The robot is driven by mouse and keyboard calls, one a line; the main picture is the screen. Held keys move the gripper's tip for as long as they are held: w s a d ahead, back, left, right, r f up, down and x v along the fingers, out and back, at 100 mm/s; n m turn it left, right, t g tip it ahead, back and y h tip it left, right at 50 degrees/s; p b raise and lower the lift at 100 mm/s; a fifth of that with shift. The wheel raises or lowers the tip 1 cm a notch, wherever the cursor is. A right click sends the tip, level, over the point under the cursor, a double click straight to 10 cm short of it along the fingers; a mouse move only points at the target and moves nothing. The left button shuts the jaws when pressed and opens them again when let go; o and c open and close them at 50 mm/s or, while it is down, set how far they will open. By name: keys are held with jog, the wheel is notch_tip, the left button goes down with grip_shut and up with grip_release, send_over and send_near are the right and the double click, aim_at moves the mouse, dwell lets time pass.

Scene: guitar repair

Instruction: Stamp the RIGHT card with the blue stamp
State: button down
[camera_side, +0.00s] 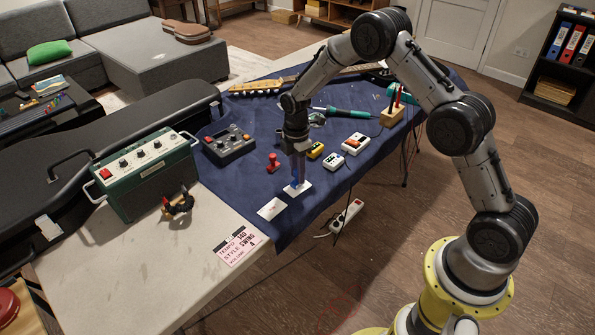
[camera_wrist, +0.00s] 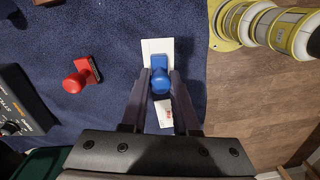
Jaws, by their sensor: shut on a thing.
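My gripper (camera_side: 297,178) points down at the front of the blue cloth, with its fingers closed around the blue stamp (camera_wrist: 160,79). A little blue also shows below the fingers in the side view. The stamp is upright over the right white card (camera_side: 304,186), which also shows in the wrist view (camera_wrist: 151,47). The stamp's base overlaps the card; I cannot tell whether it touches, and any mark beneath is hidden. The left white card (camera_side: 270,209) lies apart; in the wrist view (camera_wrist: 164,121) it has a small red mark. The red stamp (camera_side: 273,161) stands on the cloth.
The yellow pedal (camera_side: 315,150) and white pedals (camera_side: 334,160) stand just behind and right of my gripper. A dark multi-effects unit (camera_side: 229,144) and green amplifier (camera_side: 144,174) are left. The cloth's front edge is close to the cards.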

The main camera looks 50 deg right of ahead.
jog(key=shift+f, duration=0.6)
dwell(0.9)
jog(key=shift+r, duration=0.1)
jog(key=shift+r, duration=3.5)
